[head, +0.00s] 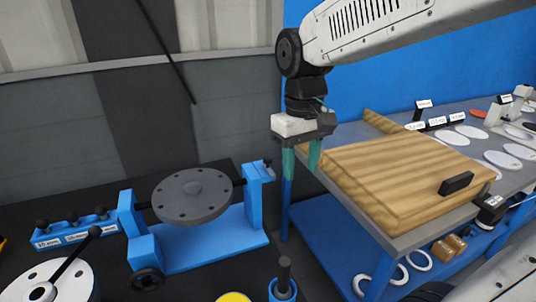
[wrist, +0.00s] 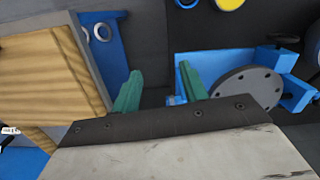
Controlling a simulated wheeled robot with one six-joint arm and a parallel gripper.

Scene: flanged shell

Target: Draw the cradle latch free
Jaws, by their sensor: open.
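The blue cradle (head: 215,248) stands on the dark surface left of centre in the head view, holding a grey flanged disc (head: 193,195) with a ring of holes between its two posts. A small dark pin-like part (head: 268,163), perhaps the latch, shows at the top of the right post. My gripper (head: 301,160) hangs to the right of that post, its green fingers pointing down, open and empty. In the wrist view my gripper (wrist: 159,78) has a clear gap between its fingers. The cradle (wrist: 190,72) and disc (wrist: 245,88) are right of it there; the latch is not clear.
A wooden board (head: 400,170) with a black handle lies on the blue-legged table close to my gripper's right. A blue rack (head: 75,232) with black knobs and a white dial (head: 50,285) with a lever are left. A blue holder (head: 283,290) stands in front.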

